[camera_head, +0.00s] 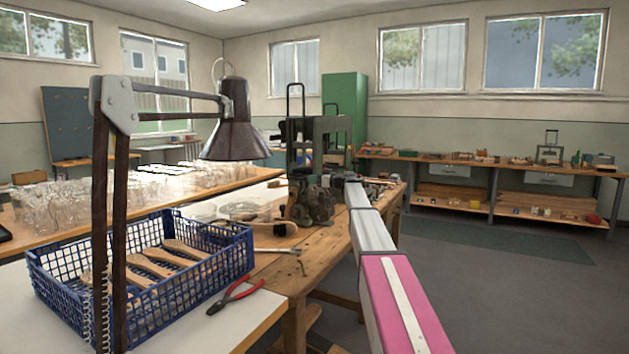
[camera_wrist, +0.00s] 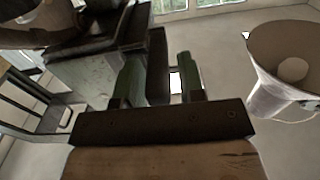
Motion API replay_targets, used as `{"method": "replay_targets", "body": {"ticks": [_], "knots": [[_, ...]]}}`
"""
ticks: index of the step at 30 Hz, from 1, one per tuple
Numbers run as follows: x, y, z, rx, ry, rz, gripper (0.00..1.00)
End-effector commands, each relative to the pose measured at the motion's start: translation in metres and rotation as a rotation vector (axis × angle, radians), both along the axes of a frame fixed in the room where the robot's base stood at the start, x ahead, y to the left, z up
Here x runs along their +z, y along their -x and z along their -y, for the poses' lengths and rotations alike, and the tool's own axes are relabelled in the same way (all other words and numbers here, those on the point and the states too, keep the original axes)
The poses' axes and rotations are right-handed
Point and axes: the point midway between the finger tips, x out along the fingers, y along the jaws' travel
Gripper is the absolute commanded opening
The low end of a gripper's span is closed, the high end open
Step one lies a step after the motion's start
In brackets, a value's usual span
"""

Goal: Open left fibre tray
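I cannot pick out the left fibre tray with certainty in either view. A dark green and grey bench machine (camera_head: 311,200) stands on the wooden bench, and my arm reaches toward it from the lower right. My gripper is not clear in the head view, at the far end of the arm. Dark machine-like parts (camera_wrist: 88,75) fill the upper left there, close to the left finger.
A blue crate (camera_head: 190,270) with wooden brush handles, red pliers (camera_head: 236,298) and a desk lamp (camera_head: 233,125) stand at the left. A pale conical shade or bucket (camera_wrist: 290,60) is right of my gripper. A back bench (camera_head: 490,166) has two drawers. The floor at right is clear.

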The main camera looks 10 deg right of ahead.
Motion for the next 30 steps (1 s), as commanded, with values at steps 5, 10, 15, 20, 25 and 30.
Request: {"method": "replay_targets", "body": {"ticks": [5,10,15,20,25,30], "knots": [[0.0,0.0,0.0,0.0,0.0,0.0,0.0],[0.0,0.005,-0.003,0.001,0.0,0.0,0.0],[0.0,0.029,-0.019,0.002,0.0,0.0,0.0],[-0.001,0.067,-0.045,0.002,-0.001,-0.001,0.0],[0.0,0.105,-0.074,0.002,-0.001,0.001,0.0],[0.0,0.119,-0.085,0.001,-0.001,0.001,0.0]]}}
